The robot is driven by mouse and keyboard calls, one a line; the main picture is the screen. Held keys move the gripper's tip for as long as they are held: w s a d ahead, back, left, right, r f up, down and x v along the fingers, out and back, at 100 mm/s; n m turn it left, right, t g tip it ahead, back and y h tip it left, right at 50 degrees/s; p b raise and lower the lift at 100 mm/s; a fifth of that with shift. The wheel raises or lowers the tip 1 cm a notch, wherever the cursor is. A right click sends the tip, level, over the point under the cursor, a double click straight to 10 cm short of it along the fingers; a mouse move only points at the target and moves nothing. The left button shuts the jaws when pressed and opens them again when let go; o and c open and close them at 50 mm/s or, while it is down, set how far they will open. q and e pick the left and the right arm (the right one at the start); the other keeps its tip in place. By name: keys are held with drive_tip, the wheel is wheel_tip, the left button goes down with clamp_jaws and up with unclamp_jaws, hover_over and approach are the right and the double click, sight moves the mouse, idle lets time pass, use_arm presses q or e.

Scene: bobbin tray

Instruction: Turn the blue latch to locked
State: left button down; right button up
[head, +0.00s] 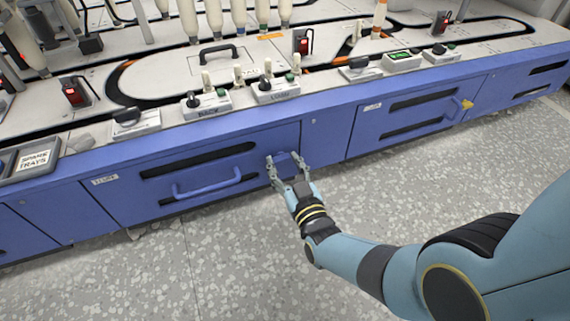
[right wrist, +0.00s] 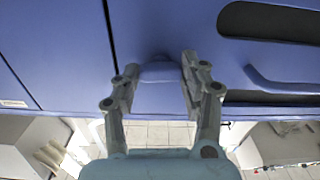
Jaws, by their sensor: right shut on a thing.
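The blue latch (head: 284,158) sits on the blue front panel, near the right end of the left drawer front. My right gripper (head: 286,160) has its fingers on either side of the latch and is shut on it. In the right wrist view the latch (right wrist: 160,72) shows between the two fingertips (right wrist: 160,70), against the blue panel. The fingers partly hide the latch, and I cannot tell its exact turn angle. My left gripper is not in view.
The left drawer front has a blue handle (head: 207,187) and dark slots. Switch boxes, red switches and bobbins stand on the machine top. The speckled floor (head: 240,255) in front is clear.

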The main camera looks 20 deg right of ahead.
sight(279, 123)
drive_tip(key=shift+m, duration=0.5)
drive_tip(key=o, duration=1.2)
drive_tip(key=shift+r, duration=0.1)
wheel_tip(279, 123, up, 10)
drive_tip(key=shift+f, duration=0.1)
